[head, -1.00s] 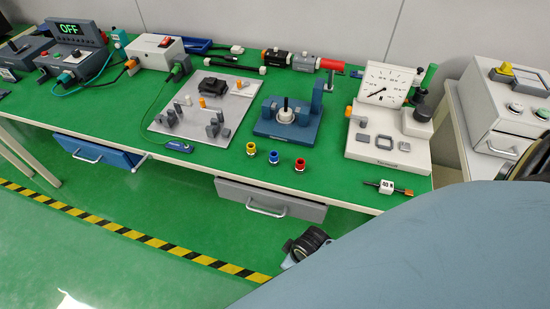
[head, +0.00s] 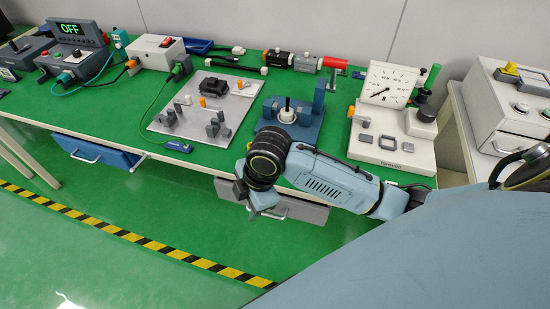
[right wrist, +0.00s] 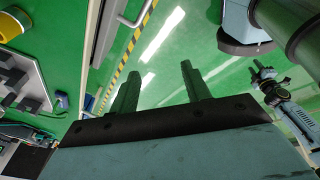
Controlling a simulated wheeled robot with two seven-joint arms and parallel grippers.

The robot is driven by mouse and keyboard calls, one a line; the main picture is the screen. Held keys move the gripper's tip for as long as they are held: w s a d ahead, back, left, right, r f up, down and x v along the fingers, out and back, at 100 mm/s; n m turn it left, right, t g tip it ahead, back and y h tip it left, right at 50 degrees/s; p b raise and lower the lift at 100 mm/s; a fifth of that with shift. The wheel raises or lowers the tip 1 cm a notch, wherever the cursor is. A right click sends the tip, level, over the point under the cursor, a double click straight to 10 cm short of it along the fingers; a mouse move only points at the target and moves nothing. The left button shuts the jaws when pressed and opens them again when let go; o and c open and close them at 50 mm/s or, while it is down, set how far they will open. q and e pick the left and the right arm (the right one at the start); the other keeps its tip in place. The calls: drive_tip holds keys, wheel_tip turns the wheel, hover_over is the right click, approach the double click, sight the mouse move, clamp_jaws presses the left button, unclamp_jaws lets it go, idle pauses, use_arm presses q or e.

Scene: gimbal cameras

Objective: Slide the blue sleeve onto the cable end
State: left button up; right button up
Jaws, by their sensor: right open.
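My right gripper (head: 258,203) hangs in front of the table's front edge, above the grey drawer. In the right wrist view its two fingers (right wrist: 158,85) are open and empty, with the floor behind them. The blue sleeve is hidden behind my right arm in the head view. A yellow ring-shaped piece (right wrist: 11,24) shows at the top left of the right wrist view. Two black cables with pale ends (head: 263,71) lie at the back of the table; I cannot tell which is the task's cable end. An arm of mine with a small, unclear gripper (right wrist: 263,72) shows at the right of the wrist view.
A blue fixture (head: 300,130) with a central post stands behind my right arm. A grey plate with blocks (head: 240,88) is left of it. A white gauge stand (head: 392,152) is to the right. The grey drawer (head: 292,207) sticks out below the table edge.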

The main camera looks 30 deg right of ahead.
drive_tip(key=w+d+r+n+g+h, duration=0.25)
drive_tip(key=w+d+r+n, duration=0.65)
drive_tip(key=d, duration=0.5)
drive_tip(key=shift+m+t, duration=0.25)
drive_tip(key=shift+m, duration=0.15)
drive_tip(key=f, duration=0.2)
drive_tip(key=w+f+b, duration=0.1)
drive_tip(key=f, duration=0.2)
drive_tip(key=shift+w+a+f+b, duration=0.2)
drive_tip(key=shift+a+f+b, duration=0.05)
drive_tip(key=shift+f+b, duration=0.05)
drive_tip(key=shift+f, duration=0.45)
drive_tip(key=f, duration=0.2)
drive_tip(key=f+b, duration=0.1)
drive_tip(key=f, duration=0.1)
drive_tip(key=shift+d+f, duration=0.1)
drive_tip(key=shift+d, duration=0.2)
drive_tip(key=shift+f, duration=0.35)
use_arm(q)
drive_tip(key=a+f, duration=0.2)
drive_tip(key=shift+a+f, duration=0.25)
drive_tip(key=shift+f, duration=0.15)
use_arm(e)
clamp_jaws()
